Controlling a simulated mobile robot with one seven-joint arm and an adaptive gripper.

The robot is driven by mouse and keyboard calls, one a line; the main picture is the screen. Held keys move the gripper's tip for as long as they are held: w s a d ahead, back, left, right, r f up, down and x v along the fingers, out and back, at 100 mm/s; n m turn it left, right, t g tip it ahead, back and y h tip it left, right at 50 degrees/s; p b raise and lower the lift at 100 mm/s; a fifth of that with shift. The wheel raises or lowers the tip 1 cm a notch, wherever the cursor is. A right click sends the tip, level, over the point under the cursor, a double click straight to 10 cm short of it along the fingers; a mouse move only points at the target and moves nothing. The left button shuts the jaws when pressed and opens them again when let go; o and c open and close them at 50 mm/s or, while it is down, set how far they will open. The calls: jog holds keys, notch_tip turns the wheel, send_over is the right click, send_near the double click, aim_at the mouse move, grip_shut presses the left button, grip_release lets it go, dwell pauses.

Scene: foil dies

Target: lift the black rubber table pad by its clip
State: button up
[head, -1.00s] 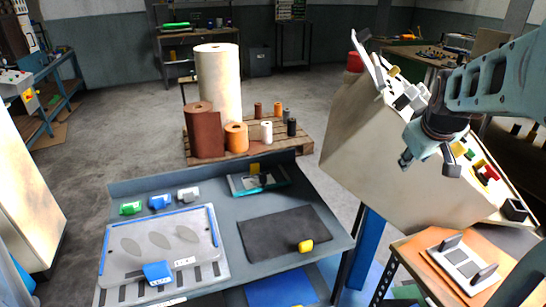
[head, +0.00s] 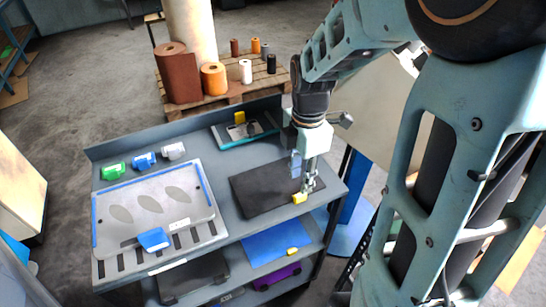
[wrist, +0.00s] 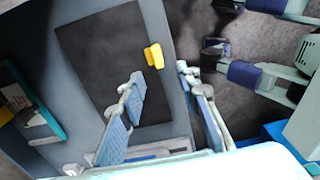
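The black rubber table pad (head: 258,190) lies flat on the right part of the grey table top. A yellow clip (head: 299,198) is on its near right corner. In the wrist view the dark pad (wrist: 98,50) lies beyond my fingers, with the yellow clip (wrist: 154,56) near its edge. My gripper (head: 308,183) points down over the pad's right end, close to the clip. In the wrist view my gripper (wrist: 160,72) is open and empty, its two fingers apart, with the clip in line with the gap. I cannot tell the exact height above the clip.
A pale plate with blue edges (head: 110,242) and a blue clip (head: 154,239) lies left. Small green (head: 113,171), blue (head: 144,160) and white (head: 173,151) clips sit behind it. A teal-framed piece (head: 236,141) lies at the back. A blue sheet (head: 266,246) is on the shelf below.

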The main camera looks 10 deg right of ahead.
aim_at(297, 196)
jog(key=f, duration=0.7)
jog(key=shift+a+f+b, duration=0.25)
jog(key=shift+a+b, duration=0.05)
jog(key=shift+b, duration=0.05)
jog(key=shift+c, duration=0.4)
grip_shut()
